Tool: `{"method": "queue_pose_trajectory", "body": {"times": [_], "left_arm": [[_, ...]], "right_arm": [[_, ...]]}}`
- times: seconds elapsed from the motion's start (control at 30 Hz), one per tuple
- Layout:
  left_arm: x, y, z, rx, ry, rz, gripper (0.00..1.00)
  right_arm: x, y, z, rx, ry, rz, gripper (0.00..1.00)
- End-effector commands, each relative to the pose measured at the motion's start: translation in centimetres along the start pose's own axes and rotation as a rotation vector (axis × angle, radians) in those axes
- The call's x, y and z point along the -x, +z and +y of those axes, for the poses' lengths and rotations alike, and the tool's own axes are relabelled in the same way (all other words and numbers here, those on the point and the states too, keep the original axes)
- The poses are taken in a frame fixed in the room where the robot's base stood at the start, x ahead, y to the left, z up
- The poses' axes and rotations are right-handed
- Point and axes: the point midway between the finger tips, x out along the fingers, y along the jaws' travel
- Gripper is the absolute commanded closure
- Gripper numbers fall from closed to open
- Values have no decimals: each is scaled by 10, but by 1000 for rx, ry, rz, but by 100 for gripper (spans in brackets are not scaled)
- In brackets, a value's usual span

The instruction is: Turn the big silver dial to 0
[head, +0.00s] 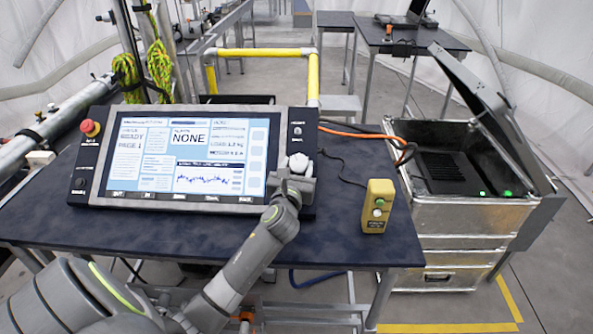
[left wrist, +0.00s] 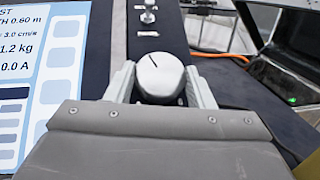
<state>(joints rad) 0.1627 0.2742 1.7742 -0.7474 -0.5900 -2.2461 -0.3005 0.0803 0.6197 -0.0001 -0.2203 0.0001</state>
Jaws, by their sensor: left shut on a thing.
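The big silver dial (head: 299,162) sits on the right part of the dark control panel (head: 307,127), beside the lit screen. In the left wrist view the dial (left wrist: 160,76) is a rounded silver knob with a dark pointer line on its top, tilted toward the upper left. My left gripper (head: 293,172) is shut on the dial, with one finger on each side of it in the left wrist view (left wrist: 160,85). The scale marks around the dial are hidden or too small to read. My right gripper is not in view.
The panel's screen (head: 190,155) reads "NONE". A red emergency button (head: 90,128) is at the panel's left edge. A yellow box with buttons (head: 377,205) stands on the dark table (head: 330,238). An open metal case (head: 465,220) stands to the right.

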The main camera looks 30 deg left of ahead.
Motion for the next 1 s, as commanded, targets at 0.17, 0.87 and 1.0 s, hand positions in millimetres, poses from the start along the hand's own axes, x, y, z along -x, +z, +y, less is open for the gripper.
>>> {"method": "queue_pose_trajectory", "body": {"times": [0.17,0.87,1.0], "left_arm": [[0,-3,-5,94,131,-6,74],[-4,3,-11,442,670,-37,74],[-4,3,-12,495,751,-40,74]], "right_arm": [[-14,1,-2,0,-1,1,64],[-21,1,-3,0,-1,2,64],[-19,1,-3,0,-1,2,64]]}}
